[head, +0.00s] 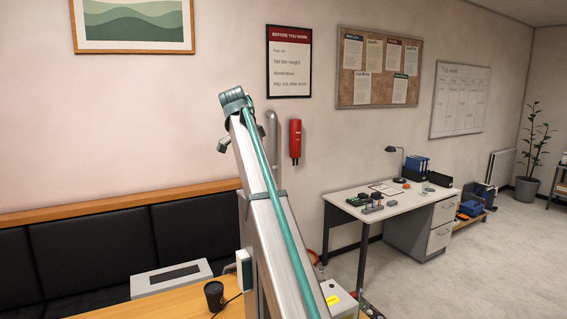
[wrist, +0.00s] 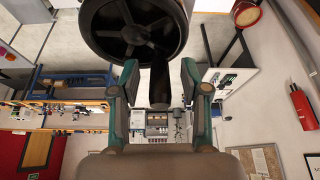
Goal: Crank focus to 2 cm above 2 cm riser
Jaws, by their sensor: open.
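In the wrist view, a black handwheel (wrist: 98,45) fills the upper middle, cut off by the top edge. Its dark crank handle (wrist: 160,82) points down between the two fingers of my gripper (wrist: 158,66). The gripper is open, with one teal-and-dark finger on each side of the handle. A gap shows on both sides, so the fingers appear apart from it. I cannot make out the riser or a focus scale in either view. My gripper and the handwheel do not show in the head view.
In the head view, a tall metal and teal structure blocks the middle. Beside it, a light grey box (head: 155,284) and a dark cup-shaped object (head: 213,295) stand on a wooden top (head: 110,308). A white desk (head: 408,207) stands right. Open floor (head: 500,255) lies at far right.

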